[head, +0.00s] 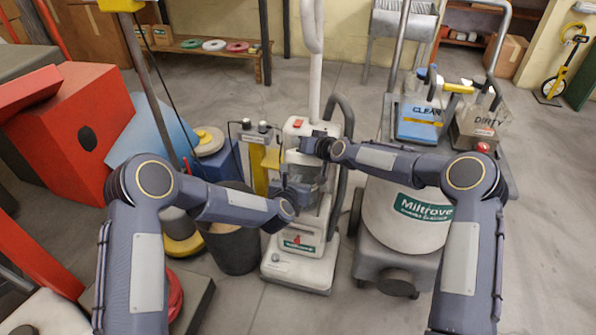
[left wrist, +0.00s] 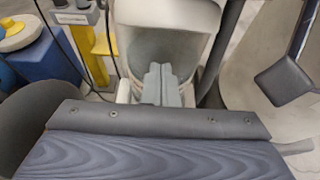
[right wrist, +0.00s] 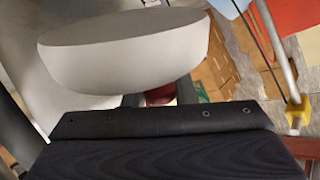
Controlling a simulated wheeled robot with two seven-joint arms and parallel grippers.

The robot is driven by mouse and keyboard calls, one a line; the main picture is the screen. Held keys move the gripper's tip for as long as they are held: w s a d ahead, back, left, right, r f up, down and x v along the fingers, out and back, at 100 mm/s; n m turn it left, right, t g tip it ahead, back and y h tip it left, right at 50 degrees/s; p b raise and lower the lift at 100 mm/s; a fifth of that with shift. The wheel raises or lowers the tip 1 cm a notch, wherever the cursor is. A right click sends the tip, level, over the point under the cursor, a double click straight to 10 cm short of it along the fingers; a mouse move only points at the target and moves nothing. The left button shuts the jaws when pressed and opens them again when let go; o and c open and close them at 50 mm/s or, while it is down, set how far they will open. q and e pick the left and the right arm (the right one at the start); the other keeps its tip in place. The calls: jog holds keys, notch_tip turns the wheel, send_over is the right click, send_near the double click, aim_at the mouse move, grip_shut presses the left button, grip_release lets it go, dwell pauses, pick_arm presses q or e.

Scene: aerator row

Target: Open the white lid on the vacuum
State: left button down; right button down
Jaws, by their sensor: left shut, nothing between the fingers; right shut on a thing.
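The white upright vacuum (head: 290,268) stands in the middle of the head view, with a clear bin in its front. Its white upper cover (head: 297,130), which looks like the lid, sits above the bin and has a red button on top. In the left wrist view the cover (left wrist: 165,14) hangs over the bin (left wrist: 143,50). My left gripper (left wrist: 162,84) is shut and empty in front of the bin. My right gripper (head: 312,147) is at the cover's front right edge, shut on a part there. A rounded white part (right wrist: 125,55) hides its fingertips in the right wrist view.
A large Miltrove vacuum (head: 405,220) stands close on the right, under my right forearm. A dark bucket (head: 232,245) and yellow-and-blue equipment crowd the left. Red boxes (head: 75,130) are further left. Floor is open behind and at far right.

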aim_at(300, 163)
pick_arm(q)
jog(key=shift+w+d+r, duration=0.1)
jog(key=shift+w+r, duration=0.3)
jog(key=shift+r, duration=0.25)
jog(key=shift+w+d+r, duration=0.1)
jog(key=shift+w+r, duration=0.25)
jog(key=shift+r, duration=0.25)
jog(key=shift+w+r, duration=0.25)
jog(key=shift+r, duration=0.25)
jog(key=shift+w+r, duration=0.2)
jog(key=shift+r, duration=0.2)
pick_arm(e)
jog(key=shift+a+f, duration=0.1)
pick_arm(q)
jog(key=shift+d+r, duration=0.1)
jog(key=shift+d, duration=0.05)
pick_arm(e)
jog(key=c, duration=1.2)
grip_release()
jog(key=shift+s, duration=0.1)
